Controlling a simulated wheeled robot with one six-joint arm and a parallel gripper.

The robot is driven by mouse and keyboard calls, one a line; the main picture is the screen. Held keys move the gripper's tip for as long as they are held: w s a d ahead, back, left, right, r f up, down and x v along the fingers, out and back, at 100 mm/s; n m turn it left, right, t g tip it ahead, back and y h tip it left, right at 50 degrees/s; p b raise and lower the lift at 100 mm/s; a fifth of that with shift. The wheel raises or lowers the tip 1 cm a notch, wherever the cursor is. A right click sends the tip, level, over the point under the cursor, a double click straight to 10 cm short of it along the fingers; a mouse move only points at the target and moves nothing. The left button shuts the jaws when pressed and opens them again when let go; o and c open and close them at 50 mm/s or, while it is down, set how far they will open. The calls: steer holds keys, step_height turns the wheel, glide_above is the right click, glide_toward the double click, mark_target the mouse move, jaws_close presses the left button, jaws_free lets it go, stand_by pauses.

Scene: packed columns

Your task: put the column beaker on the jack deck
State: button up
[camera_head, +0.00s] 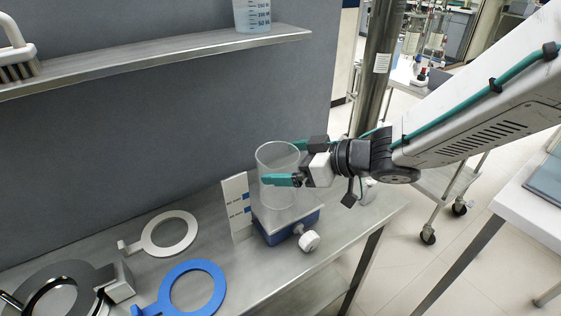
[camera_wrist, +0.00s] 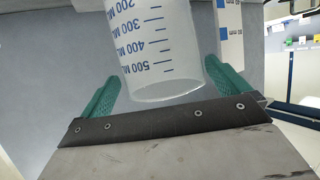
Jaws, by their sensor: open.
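A clear beaker (camera_head: 275,196) stands upright over the lab jack (camera_head: 288,229) and appears to rest on its deck. Its blue marks up to 500 ML show in the wrist view (camera_wrist: 155,45). My gripper (camera_head: 280,163) is open, with one teal finger on each side of the beaker. The fingers also flank it in the wrist view (camera_wrist: 163,86), with gaps visible there. The jack has a blue body and a white knob (camera_head: 309,241). Most of its deck is hidden behind the beaker, so exact contact is hard to see.
A white labelled plate (camera_head: 238,207) stands close left of the jack. A white ring (camera_head: 153,236) and a blue ring (camera_head: 221,290) lie on the metal bench. Another marked beaker (camera_head: 252,16) sits on the wall shelf (camera_head: 170,52). A metal post (camera_head: 376,70) rises behind my arm.

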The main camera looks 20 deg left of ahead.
steer(key=v, duration=0.9)
steer(key=shift+d, duration=0.25)
steer(key=shift+r, duration=0.15)
steer(key=w+d+r+m+t+h, duration=0.3)
steer(key=w+d+m+t+h, duration=0.15)
steer(key=d, duration=0.45)
steer(key=w+d+r+m+t+h, duration=0.2)
steer(key=w+d+m+t+h, duration=0.25)
steer(key=d, duration=0.55)
steer(key=s+d+m+g+h, duration=0.2)
steer(key=s+d+m+h, duration=0.3)
steer(key=d, duration=0.5)
steer(key=s+d+f+m+g, duration=0.1)
steer(key=s+g, duration=0.7)
steer(key=s, duration=1.3)
steer(key=shift+s+f+m+y, duration=0.4)
steer(key=shift+f+m, duration=0.1)
steer(key=shift+f, duration=0.3)
